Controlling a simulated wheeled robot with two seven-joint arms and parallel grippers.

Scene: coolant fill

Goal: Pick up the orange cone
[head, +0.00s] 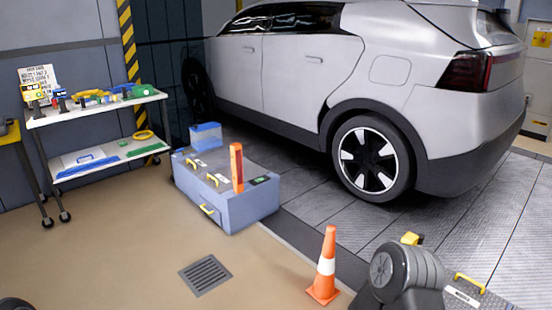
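The orange cone (326,270) stands upright on the floor at the lower middle right of the head view.
A blue-grey chest (226,208) with yellow handles stands left of the cone, with an orange upright block (237,168) on it. A silver car (390,85) is behind. A loaded cart (95,112) stands left. A floor grate (205,275) lies in open tan floor.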

